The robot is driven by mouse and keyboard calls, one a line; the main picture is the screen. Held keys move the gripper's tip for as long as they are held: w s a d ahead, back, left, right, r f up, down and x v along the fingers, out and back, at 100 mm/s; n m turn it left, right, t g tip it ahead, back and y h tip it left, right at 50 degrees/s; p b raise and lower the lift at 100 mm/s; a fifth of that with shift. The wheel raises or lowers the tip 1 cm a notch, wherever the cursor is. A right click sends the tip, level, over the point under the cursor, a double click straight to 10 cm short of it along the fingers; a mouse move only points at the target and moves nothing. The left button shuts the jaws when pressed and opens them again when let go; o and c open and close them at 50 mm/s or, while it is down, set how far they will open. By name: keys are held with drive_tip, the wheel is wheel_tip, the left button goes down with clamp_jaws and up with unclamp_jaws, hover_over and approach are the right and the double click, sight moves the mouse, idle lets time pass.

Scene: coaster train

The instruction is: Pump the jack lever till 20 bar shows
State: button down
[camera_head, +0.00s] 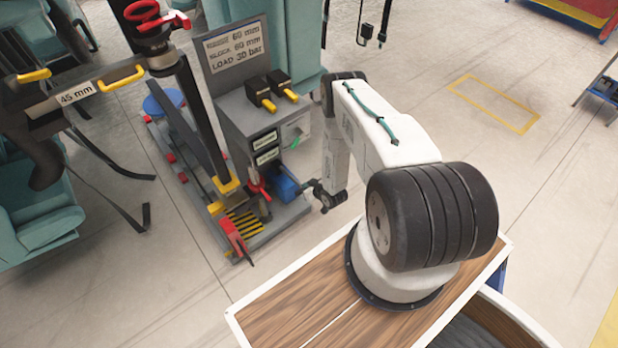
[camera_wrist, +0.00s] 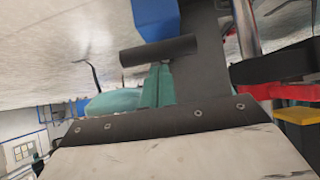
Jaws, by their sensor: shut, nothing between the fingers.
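The jack unit stands on a grey base at the left centre of the head view, with a blue cylinder (camera_head: 285,182) on it. A small red lever-like part (camera_head: 257,187) stands left of the cylinder. My gripper (camera_head: 327,196) is low, just right of the blue cylinder; it looks shut and empty, and I cannot tell whether it touches anything. The wrist view shows a dark cylindrical bar (camera_wrist: 160,50) close up, below a blue part (camera_wrist: 157,18). Two small dark displays (camera_head: 266,148) are on the grey cabinet; their readings are too small to read.
A sign (camera_head: 235,45) above the cabinet has a load line ending in "bar", apparently 30. Two black blocks with yellow handles (camera_head: 268,90) sit on the cabinet. A red part (camera_head: 234,238) is at the base's front.

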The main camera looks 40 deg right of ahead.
drive_tip(key=r, duration=0.2)
drive_tip(key=w+r, duration=0.1)
drive_tip(key=r, duration=0.1)
drive_tip(key=s+r, duration=0.4)
drive_tip(key=s, duration=0.5)
drive_tip(key=shift+s, duration=0.15)
drive_tip(key=shift+d, duration=0.1)
idle(1.5)
